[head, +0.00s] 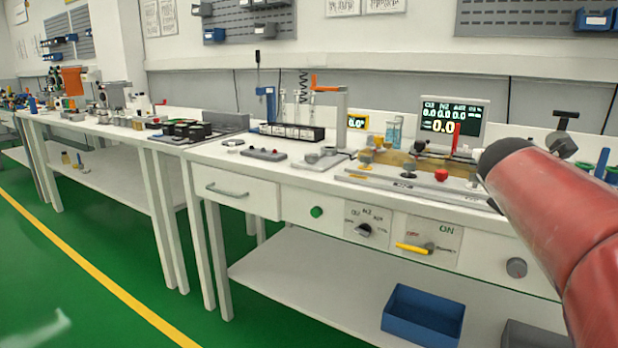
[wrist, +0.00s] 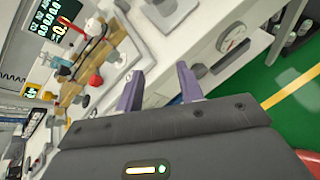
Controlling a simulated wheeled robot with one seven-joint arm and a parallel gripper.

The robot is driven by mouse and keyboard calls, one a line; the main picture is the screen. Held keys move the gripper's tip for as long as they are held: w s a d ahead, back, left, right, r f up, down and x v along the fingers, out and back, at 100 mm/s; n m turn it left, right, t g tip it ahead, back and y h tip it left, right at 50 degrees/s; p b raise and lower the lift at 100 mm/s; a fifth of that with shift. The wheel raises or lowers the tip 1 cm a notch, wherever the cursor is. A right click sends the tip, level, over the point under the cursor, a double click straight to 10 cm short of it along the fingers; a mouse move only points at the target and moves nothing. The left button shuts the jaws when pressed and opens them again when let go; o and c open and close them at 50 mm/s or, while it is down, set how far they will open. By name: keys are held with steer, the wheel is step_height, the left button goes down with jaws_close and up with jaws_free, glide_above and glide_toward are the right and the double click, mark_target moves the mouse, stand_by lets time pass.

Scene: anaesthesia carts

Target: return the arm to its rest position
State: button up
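My red arm (head: 570,215) reaches in from the right edge in the head view, in front of the right part of the white workbench (head: 255,165). My gripper is out of the head view. In the wrist view my gripper (wrist: 160,85) shows two purple fingers standing apart with nothing between them. The fingers are over the bench front, near a round gauge (wrist: 232,38), with no visible contact.
A display screen (head: 452,118), a red knob (head: 441,175) and fittings stand on the bench beside my arm. A blue bin (head: 423,315) sits on the lower shelf. The green floor (head: 60,270) at the left is clear, with a yellow line (head: 120,292).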

steer(key=s+a+f+m+g+y, duration=0.3)
steer(key=s+a+f+m+y, duration=0.5)
steer(key=s+a+f+m, duration=1.2)
steer(key=s+a+m, duration=0.1)
steer(key=s+m, duration=0.1)
steer(key=shift+s+a+f+m, duration=0.2)
steer(key=shift+a+f+m, duration=0.05)
steer(key=shift+f+m, duration=0.1)
steer(key=shift+w+d, duration=0.1)
steer(key=shift+c, duration=0.2)
